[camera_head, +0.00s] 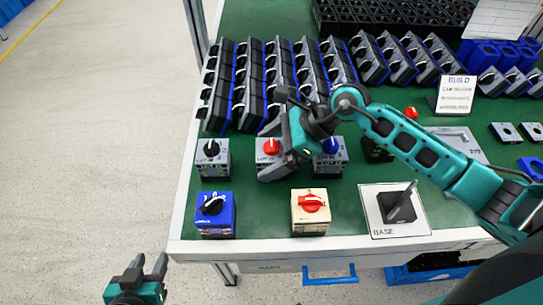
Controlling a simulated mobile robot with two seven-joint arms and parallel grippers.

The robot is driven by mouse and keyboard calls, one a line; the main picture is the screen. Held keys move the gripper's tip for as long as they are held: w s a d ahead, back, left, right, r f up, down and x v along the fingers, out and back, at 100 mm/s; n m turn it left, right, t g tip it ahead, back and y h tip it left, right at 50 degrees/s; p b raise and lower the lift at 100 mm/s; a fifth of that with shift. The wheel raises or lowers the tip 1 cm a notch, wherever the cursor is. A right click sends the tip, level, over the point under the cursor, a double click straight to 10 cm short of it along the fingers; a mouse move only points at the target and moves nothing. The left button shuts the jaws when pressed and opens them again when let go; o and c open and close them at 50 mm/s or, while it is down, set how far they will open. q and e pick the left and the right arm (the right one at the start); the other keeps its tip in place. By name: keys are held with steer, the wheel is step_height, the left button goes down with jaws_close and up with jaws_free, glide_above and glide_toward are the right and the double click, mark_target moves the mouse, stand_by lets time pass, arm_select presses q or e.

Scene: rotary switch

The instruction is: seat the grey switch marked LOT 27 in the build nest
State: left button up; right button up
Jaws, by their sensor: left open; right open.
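A row of grey switches stands on the green bench: one with a black knob (211,158), one with a red knob (268,147) and one with a blue knob (331,147). Their small labels are too blurred to tell which reads LOT 27. My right gripper (266,152) is open at the red-knob grey switch and partly covers it; I cannot tell whether it touches. A grey plate (470,142), partly hidden by my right arm, lies near the BUILD sign (457,88); it may be the build nest. My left gripper (148,266) is open and empty, off the bench's front left.
A blue switch (215,219) and a cream switch (311,215) stand at the front edge. A black block with a lever (397,207) sits on the white BASE card (380,230). Racks of dark switches (275,80) fill the back. Floor at left is clear.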

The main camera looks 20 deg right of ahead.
steer(key=shift+x, duration=0.75)
steer(key=shift+c, duration=0.4)
steer(key=c, duration=1)
steer(key=shift+c, duration=0.6)
steer(key=shift+r, duration=0.15)
